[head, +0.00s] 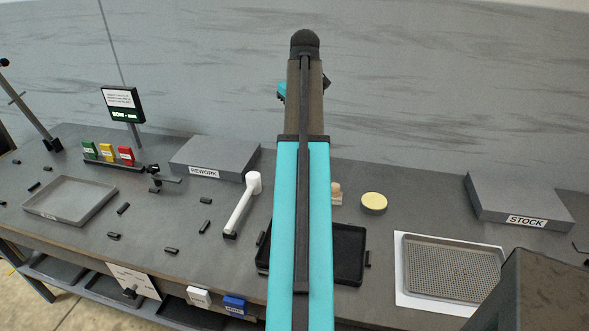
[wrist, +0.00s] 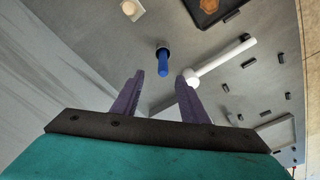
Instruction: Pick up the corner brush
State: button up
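In the wrist view a blue-handled tool (wrist: 163,62) with a dark end rests on the grey bench just beyond the fingertips. It looks like the corner brush, but its bristles are not clear. My arm hides it in the head view. My gripper (wrist: 160,80) is open, its two purple fingers apart with nothing between them. The blue handle lies in line with the gap, apparently clear of both fingers. A white-handled tool (head: 243,205) lies left of my arm in the head view. It also shows in the wrist view (wrist: 225,62), close past the right finger.
A pale wooden piece (head: 336,193) and a yellow round pad (head: 374,202) lie right of my arm. A black tray (head: 346,278) is in front. A grey REWORK block (head: 240,160) stands behind. Several small dark pieces are scattered on the left bench.

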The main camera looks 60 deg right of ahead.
jog(key=shift+w+a+f, duration=0.1)
jog(key=shift+w+f, duration=0.05)
jog(key=shift+w, duration=0.05)
jog(key=shift+w+d+f+p, duration=0.15)
jog(key=shift+f+p, duration=0.15)
jog(key=shift+f, duration=1.1)
jog(key=shift+w+f+p, duration=0.2)
jog(key=shift+f+p, duration=0.05)
jog(key=shift+f, duration=1.15)
jog(key=shift+w+d+f+p, duration=0.15)
jog(key=shift+f+p, duration=0.15)
jog(key=shift+f, duration=1.1)
jog(key=shift+a+f, duration=0.1)
jog(key=shift+w+f+p, duration=0.25)
jog(key=shift+f+p, duration=0.3)
jog(key=shift+f, duration=0.7)
jog(key=shift+w+f+p, duration=0.25)
jog(key=shift+f+p, duration=0.3)
jog(key=shift+f, duration=0.65)
grip_shut()
